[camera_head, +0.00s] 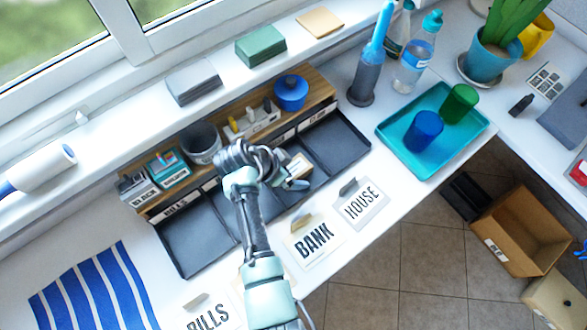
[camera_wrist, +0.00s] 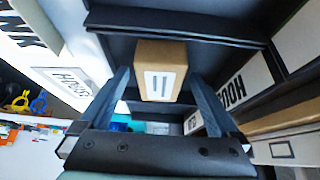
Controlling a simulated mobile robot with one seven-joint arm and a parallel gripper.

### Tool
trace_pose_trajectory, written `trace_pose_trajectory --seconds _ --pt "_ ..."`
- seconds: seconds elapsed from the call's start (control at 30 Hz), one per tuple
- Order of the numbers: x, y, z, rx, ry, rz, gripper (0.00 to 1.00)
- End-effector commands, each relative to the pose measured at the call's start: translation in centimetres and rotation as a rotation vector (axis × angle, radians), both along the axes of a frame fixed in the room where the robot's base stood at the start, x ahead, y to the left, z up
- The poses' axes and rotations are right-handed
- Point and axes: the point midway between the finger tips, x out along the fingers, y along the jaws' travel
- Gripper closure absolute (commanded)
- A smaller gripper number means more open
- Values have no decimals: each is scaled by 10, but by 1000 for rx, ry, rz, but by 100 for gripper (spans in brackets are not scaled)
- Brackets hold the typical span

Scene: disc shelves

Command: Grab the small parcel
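The small parcel (camera_wrist: 160,56) is a brown cardboard box with a white label. In the wrist view it lies ahead of my gripper (camera_wrist: 159,76), between the two dark fingertips, with a gap showing on each side. The fingers are apart and not closed on it. In the head view, the parcel (camera_head: 300,164) sits in a dark compartment of the tray row, partly hidden by my gripper (camera_head: 297,184), which hovers over the tray.
The black divided tray (camera_head: 185,262) runs below a wooden shelf. BANK (camera_head: 314,240) and HOUSE (camera_head: 362,203) cards lie along the front edge. A teal tray (camera_head: 398,128) holds blue and green cups at the right. A large open cardboard box (camera_head: 520,235) stands on the floor.

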Motion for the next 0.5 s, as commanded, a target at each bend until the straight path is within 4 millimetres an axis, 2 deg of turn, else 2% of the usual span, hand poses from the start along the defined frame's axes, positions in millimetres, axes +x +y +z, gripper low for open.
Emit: trace_pose_trajectory --seconds 0.03,0.07,0.5 --pt "0 0 0 0 0 0 13" --pt "0 0 0 0 0 0 19" --pt "0 0 0 0 0 1 98"
